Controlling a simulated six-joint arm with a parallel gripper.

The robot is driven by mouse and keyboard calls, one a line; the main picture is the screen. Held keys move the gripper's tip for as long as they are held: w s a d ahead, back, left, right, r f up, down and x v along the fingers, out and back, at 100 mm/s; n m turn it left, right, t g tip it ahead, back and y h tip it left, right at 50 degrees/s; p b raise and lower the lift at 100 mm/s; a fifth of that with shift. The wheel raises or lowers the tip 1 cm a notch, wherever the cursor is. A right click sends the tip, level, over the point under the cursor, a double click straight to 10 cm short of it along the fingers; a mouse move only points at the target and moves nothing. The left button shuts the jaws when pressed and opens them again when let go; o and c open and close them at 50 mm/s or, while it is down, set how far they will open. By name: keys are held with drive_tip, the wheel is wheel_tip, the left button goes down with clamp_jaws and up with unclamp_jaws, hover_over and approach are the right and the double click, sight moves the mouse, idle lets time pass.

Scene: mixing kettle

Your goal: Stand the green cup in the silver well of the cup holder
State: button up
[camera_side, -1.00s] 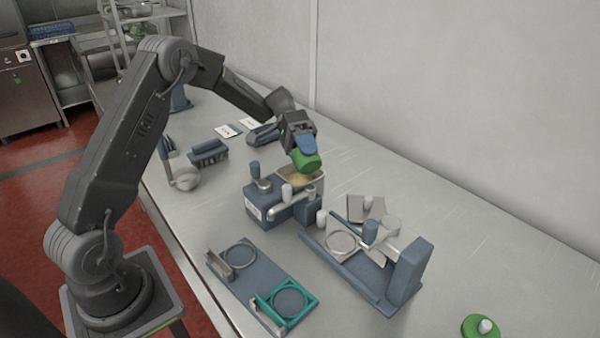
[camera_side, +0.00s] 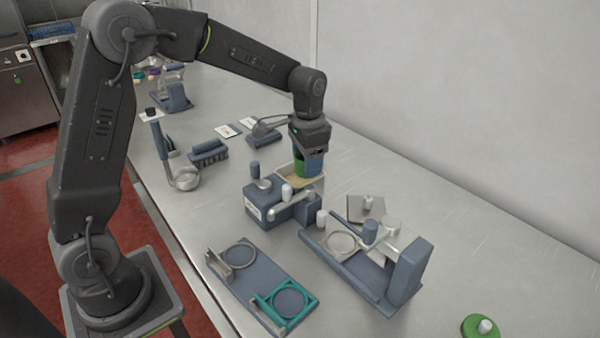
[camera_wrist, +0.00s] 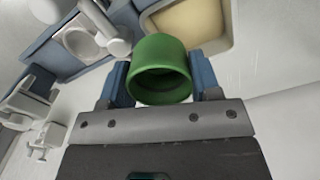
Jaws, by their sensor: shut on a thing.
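My gripper (camera_side: 308,166) is shut on the green cup (camera_side: 301,165); the cup also shows in the wrist view (camera_wrist: 160,70) between the two blue fingers. In the side view it is held above or beside the kettle's tan-filled tray (camera_side: 291,180); the exact gap is hard to tell. The cup's mouth faces the wrist camera. The cup holder (camera_side: 262,275) is a flat blue plate at the front of the bench. Its silver well (camera_side: 239,266) is a grey ring at the far left end, empty. Its teal well (camera_side: 290,317) is a square frame at the near end, empty.
The blue kettle machine (camera_side: 262,206) with levers stands between my gripper and the holder. A second blue device (camera_side: 405,275) with a silver ring stands right of the holder. A green lid (camera_side: 482,327) lies at the lower right.

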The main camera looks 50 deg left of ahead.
drive_tip(key=d+r, duration=0.1)
drive_tip(key=d, duration=0.1)
drive_tip(key=s+d+r, duration=0.1)
drive_tip(key=r, duration=0.1)
drive_tip(key=shift+s+d, duration=0.1)
drive_tip(key=shift+d, duration=0.25)
drive_tip(key=shift+a, duration=0.1)
